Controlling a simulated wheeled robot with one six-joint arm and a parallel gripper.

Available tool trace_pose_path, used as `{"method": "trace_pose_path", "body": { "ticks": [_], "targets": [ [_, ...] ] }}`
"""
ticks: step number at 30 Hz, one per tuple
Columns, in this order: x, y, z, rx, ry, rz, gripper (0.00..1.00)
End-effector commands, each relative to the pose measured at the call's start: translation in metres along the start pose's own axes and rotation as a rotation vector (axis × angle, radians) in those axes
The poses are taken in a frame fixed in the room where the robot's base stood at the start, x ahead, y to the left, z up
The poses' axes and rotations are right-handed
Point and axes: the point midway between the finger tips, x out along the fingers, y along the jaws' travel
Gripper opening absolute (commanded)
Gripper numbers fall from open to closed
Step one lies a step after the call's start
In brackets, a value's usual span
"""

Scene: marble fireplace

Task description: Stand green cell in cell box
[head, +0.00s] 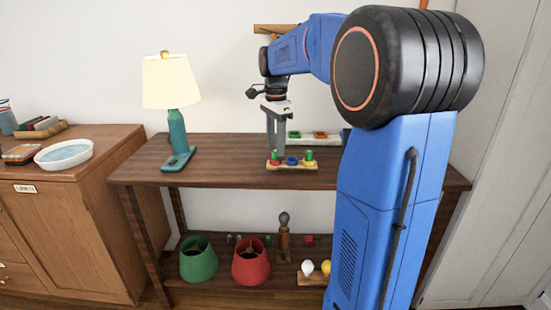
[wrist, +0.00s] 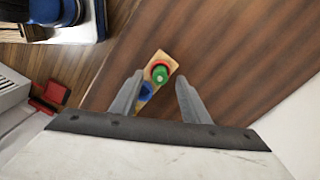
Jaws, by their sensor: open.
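A small wooden board (head: 291,167) lies near the front of the table. A green piece (head: 275,154) stands upright at its left end, in or on a red ring (head: 275,162). A blue ring (head: 292,161) is in the middle, and another green piece (head: 309,155) is at the right end. The wrist view shows one green piece (wrist: 160,74) in a red ring (wrist: 159,66) beside a blue ring (wrist: 145,92). My gripper (head: 275,145) points down above the board's left part. It is open and empty; its fingers (wrist: 158,85) flank the board in the wrist view.
A pale tray (head: 305,140) with green and orange-red patches lies behind the board, partly hidden by my arm. A teal lamp (head: 176,135) stands at the left of the table (head: 225,150). Bare tabletop lies between lamp and board. Red and green shades (head: 250,262) stand on the lower shelf.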

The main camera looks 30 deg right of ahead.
Motion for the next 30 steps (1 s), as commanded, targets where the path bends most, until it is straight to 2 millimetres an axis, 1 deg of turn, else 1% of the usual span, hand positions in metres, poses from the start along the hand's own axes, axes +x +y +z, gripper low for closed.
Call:
{"method": "trace_pose_path", "body": {
  "ticks": [3,10,11,12,14,15,16,25,28,30],
  "targets": [
    [0.007,0.000,0.000,0.000,0.000,0.001,0.42],
    [0.009,0.000,0.000,-0.001,0.000,0.000,0.42],
    [0.009,0.000,0.000,-0.001,0.000,0.000,0.37],
    [0.009,0.000,0.000,-0.001,0.000,0.000,0.27],
    [0.009,0.000,0.000,-0.001,0.000,0.000,0.13],
    [0.009,0.000,0.000,-0.001,0.000,0.000,0.03],
    [0.009,0.000,0.000,-0.001,0.000,0.000,0.00],
    [0.007,0.000,0.000,-0.001,0.000,0.000,0.00],
    [-0.001,-0.001,0.000,-0.001,0.001,-0.002,0.00],
    [-0.010,-0.001,0.000,-0.001,0.000,-0.002,0.00]
  ]
}}
